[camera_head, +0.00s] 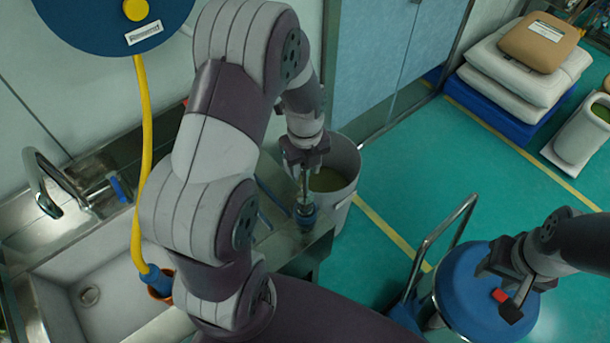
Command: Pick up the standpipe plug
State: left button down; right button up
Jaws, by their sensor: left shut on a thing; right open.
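My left gripper (304,168) points down over the metal edge right of the sink. It is shut on the slim upright stem of what looks like the standpipe plug (305,212), which has a dark blue, rounded lower part. I cannot tell whether the plug still touches the surface below it. My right gripper (508,298) is open and empty at the lower right, in front of a round blue lid. A red patch shows on one of its fingers.
A steel sink (55,258) with a tap (45,185) lies left, beside a yellow hose (148,150). A grey bin (345,180) with greenish contents stands behind the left gripper. The blue-lidded drum (465,285) and a metal handle (440,240) are right. Green floor (430,165) is clear beyond.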

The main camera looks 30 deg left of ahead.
pick_arm(q)
jog(key=shift+r+b, duration=0.6)
jog(key=shift+r, duration=1.25)
jog(key=s+d+r+b, duration=0.1)
jog(key=d+r+b, duration=0.1)
jog(key=d+r, duration=0.5)
jog(key=d, duration=0.4)
jog(key=shift+s+d+b, duration=0.25)
jog(key=shift+d+b, duration=0.05)
jog(key=shift+b, duration=0.1)
jog(key=shift+f, duration=0.1)
